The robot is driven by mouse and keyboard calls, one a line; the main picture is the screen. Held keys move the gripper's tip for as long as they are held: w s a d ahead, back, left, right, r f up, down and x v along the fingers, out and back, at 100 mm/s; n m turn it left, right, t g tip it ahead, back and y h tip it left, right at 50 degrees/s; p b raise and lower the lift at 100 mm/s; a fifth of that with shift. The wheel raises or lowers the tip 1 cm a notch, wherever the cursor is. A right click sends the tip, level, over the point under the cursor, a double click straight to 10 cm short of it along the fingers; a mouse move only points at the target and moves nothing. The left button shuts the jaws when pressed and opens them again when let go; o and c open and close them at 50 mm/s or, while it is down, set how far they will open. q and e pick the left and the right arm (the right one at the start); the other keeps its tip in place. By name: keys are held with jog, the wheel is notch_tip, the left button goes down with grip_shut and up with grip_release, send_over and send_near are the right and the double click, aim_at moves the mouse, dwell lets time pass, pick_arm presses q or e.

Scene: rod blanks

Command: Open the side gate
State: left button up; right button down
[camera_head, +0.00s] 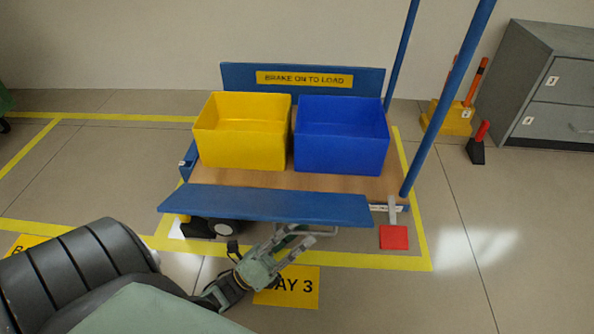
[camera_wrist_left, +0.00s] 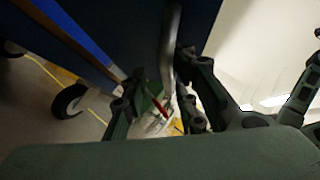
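The side gate (camera_head: 265,204) is a long blue panel along the near side of the cart. A bent silver handle (camera_head: 318,232) shows just below its lower edge; how far the gate is tilted is hard to tell. My left gripper (camera_head: 290,248) is at this handle, below the gate. In the left wrist view, a silver bar (camera_wrist_left: 170,50) runs down between the spread fingers (camera_wrist_left: 158,105) beside the dark blue panel (camera_wrist_left: 135,28). The fingers look apart, and I see no clear grip on the bar. My right gripper is not in view.
A yellow bin (camera_head: 240,148) and a blue bin (camera_head: 342,153) stand on the wooden deck (camera_head: 280,181). A red pedal (camera_head: 394,237) sticks out at the cart's near right. A blue post (camera_head: 447,100) rises at the right.

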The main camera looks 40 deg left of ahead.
pick_arm(q)
jog(key=shift+s+a+f, duration=0.1)
jog(key=shift+s, duration=0.1)
jog(key=s+a, duration=0.4)
jog(key=s, duration=0.7)
jog(key=shift+s+a+f, duration=0.25)
jog(key=shift+s+a, duration=0.15)
jog(key=shift+c, duration=0.3)
